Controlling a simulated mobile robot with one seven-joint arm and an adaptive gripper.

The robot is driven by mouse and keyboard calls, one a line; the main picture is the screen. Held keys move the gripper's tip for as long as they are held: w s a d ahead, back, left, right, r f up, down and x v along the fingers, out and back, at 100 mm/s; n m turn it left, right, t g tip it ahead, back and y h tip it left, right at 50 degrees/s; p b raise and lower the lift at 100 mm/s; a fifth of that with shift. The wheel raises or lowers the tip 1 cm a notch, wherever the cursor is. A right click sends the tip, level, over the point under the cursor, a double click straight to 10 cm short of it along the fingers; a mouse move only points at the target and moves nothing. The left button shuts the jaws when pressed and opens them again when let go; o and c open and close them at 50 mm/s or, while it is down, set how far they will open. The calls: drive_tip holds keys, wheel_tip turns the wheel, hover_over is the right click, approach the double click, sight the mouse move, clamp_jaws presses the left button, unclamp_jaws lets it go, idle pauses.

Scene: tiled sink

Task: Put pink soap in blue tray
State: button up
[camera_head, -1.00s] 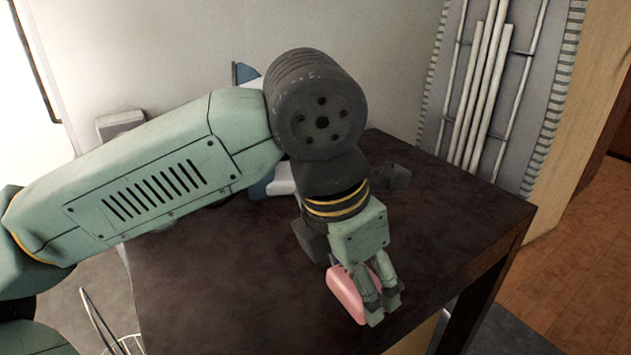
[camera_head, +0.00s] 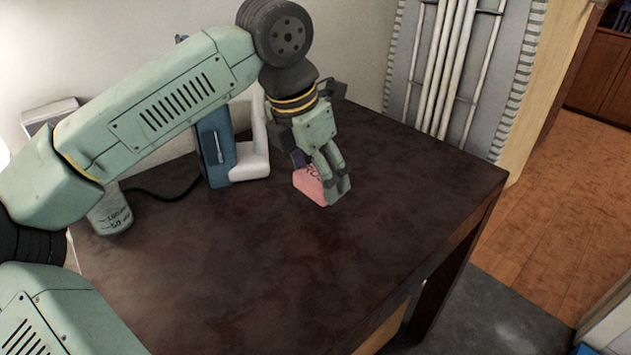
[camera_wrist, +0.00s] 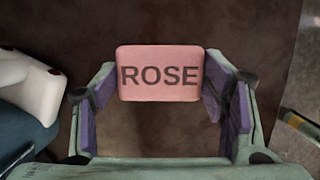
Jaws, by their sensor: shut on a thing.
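The pink soap (camera_head: 307,184) is a rounded block between the fingers of my gripper (camera_head: 336,186), over the dark table. In the wrist view the soap (camera_wrist: 160,73) shows the word ROSE, with the purple-lined fingers of my gripper (camera_wrist: 160,105) at its left and right ends. My gripper is shut on the soap. I cannot tell how high the soap is above the tabletop. I cannot make out a blue tray for certain. Only a small blue patch (camera_head: 585,349) shows at the bottom right edge of the head view.
A blue and white appliance (camera_head: 216,150) with a dark cord stands behind and left of my gripper. A glass jar (camera_head: 110,210) stands at the table's left edge. The front and right of the dark tabletop (camera_head: 260,280) are clear. Wooden floor lies beyond the right edge.

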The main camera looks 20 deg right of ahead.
sight(312, 174)
drive_tip(key=shift+w+d+f, duration=0.15)
drive_tip(key=shift+w+d, duration=0.05)
drive_tip(key=shift+w, duration=0.45)
drive_tip(key=shift+f, duration=1.65)
drive_tip(key=shift+f, duration=0.1)
drive_tip(key=shift+f+b, duration=0.2)
drive_tip(key=shift+b, duration=0.1)
drive_tip(key=o, duration=1.4)
drive_tip(key=shift+r, duration=0.1)
drive_tip(key=shift+c, duration=0.2)
